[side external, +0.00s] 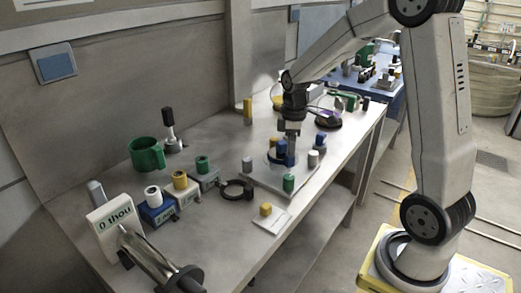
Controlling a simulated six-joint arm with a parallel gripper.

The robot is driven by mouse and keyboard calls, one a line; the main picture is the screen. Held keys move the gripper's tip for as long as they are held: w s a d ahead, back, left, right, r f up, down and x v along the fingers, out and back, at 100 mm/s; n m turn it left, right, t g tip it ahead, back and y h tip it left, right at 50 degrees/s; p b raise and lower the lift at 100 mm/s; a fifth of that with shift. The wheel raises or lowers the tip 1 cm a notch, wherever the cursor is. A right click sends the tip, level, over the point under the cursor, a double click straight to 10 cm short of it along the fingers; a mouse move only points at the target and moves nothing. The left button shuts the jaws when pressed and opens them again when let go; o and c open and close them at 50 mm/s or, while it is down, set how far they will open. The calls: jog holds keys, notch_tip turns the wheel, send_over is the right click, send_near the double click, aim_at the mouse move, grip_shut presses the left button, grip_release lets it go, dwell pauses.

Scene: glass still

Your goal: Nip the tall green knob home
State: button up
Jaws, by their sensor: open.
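A grey plate (262,181) on the bench carries several coloured knobs around a round centre. A green knob (288,183) stands upright at the plate's near corner. Blue knobs (281,148) stand near the middle, with a grey knob (247,164) at left and a pale one (313,158) at right. My gripper (289,132) points down over the far part of the plate, above and behind the green knob and apart from it. Its jaws are open; the small view does not show clearly what lies between them. Whether the green knob is fully seated cannot be told.
Left of the plate are a black ring (236,190), small blocks with white, yellow and green (202,165) cylinders, and a green mug (146,154). A yellow knob on a white square (266,210) lies near the front edge. A yellow post (247,111) stands behind.

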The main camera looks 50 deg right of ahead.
jog(key=n, duration=0.2)
send_over(290, 177)
notch_tip(290, 177, down, 6)
jog(key=shift+d+r, duration=0.1)
jog(key=shift+r, duration=0.15)
jog(key=shift+f, duration=0.15)
jog(key=shift+f, duration=3.7)
grip_shut()
